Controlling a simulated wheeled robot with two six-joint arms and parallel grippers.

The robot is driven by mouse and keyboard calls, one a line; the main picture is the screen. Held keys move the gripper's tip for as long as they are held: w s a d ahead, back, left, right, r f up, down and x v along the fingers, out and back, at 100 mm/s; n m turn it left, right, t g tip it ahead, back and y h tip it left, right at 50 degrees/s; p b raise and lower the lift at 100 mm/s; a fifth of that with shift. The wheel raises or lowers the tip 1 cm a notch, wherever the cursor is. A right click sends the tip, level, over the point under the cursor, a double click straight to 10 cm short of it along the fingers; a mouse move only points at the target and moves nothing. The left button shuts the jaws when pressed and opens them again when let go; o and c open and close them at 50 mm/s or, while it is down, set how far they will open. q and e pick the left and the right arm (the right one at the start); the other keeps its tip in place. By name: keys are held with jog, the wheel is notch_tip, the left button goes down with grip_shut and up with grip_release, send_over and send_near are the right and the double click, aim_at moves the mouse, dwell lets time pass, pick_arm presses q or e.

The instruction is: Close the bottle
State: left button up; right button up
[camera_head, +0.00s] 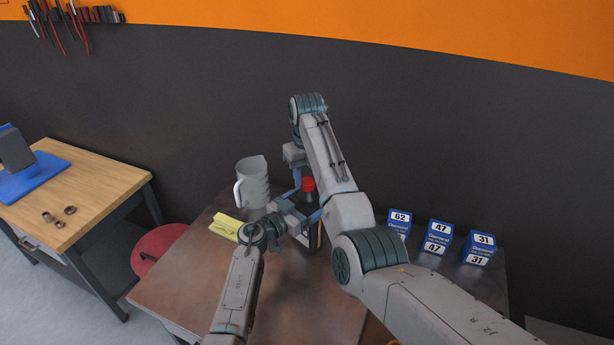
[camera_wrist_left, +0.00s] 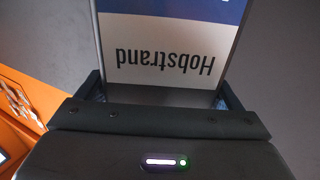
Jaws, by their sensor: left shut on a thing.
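A bottle (camera_head: 312,240) stands over the metal-topped table, mostly hidden behind my arms. A red cap (camera_head: 308,184) shows at its top; I cannot tell whether it is seated on the neck. My left gripper (camera_head: 304,214) is shut on the bottle's body from the left. In the left wrist view the bottle (camera_wrist_left: 165,65) fills the space between the fingers, its white and blue label reading "Hobstrand" upside down. My right gripper (camera_head: 310,178) points down from above, around or just beside the red cap. My right forearm hides part of it, so its jaw opening is unclear.
A grey jug (camera_head: 253,182) with a white handle stands behind left, and a yellow cloth (camera_head: 229,227) lies left of my left gripper. Several blue numbered boxes (camera_head: 438,236) stand at right. A wooden bench (camera_head: 95,190) and red stool (camera_head: 155,246) are further left.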

jog(key=o, duration=0.3)
jog(key=shift+r, duration=0.15)
notch_tip(320, 180, up, 4)
jog(key=shift+r, duration=0.1)
jog(key=shift+c, duration=0.3)
